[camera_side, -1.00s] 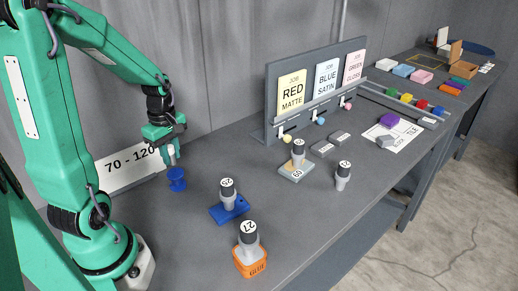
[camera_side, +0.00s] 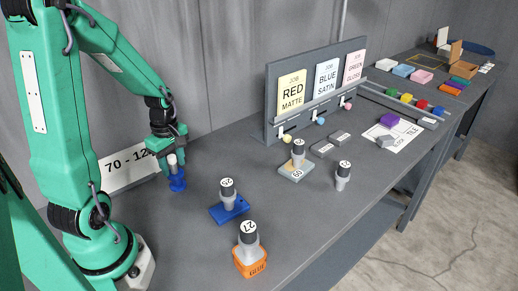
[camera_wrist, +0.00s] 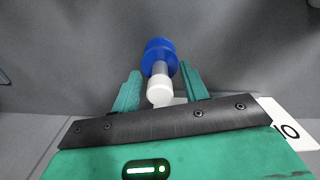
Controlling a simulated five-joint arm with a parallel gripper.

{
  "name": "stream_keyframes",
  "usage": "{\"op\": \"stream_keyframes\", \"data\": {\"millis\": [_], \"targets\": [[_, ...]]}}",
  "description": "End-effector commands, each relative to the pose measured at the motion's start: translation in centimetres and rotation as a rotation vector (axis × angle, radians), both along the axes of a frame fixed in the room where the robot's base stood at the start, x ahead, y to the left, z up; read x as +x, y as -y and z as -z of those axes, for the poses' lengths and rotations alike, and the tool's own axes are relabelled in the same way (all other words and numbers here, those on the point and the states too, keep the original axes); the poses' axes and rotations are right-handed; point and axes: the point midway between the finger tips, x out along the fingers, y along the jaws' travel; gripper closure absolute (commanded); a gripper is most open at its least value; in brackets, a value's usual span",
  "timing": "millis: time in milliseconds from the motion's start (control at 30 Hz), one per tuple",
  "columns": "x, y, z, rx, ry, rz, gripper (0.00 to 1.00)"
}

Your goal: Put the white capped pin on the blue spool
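The blue spool (camera_side: 177,184) stands on the grey bench near the back wall, by the number strip. The white capped pin (camera_side: 172,159) is upright at its top. In the wrist view, the white cap (camera_wrist: 160,90) is nearest, with a short grey shaft leading to the blue spool (camera_wrist: 159,53). The shaft appears to meet the spool; how deep it sits is hidden. My gripper (camera_side: 172,155) is low around the pin. In the wrist view, my gripper's fingers (camera_wrist: 160,88) stand on either side of the cap with visible gaps, so it looks open.
More numbered jars (camera_side: 343,175) and a job card board (camera_side: 318,90) are further right. The bench between is clear.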

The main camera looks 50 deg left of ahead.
Motion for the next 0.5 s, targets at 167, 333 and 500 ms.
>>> {"op": "stream_keyframes", "data": {"millis": [167, 333, 500], "targets": [[0.0, 0.0, 0.0, 0.0, 0.0, 0.0, 0.56], [0.0, 0.0, -0.3, 0.0, 0.001, 0.0, 0.56], [0.1, 0.0, -1.2, 0.002, 0.003, 0.0, 0.56]]}}
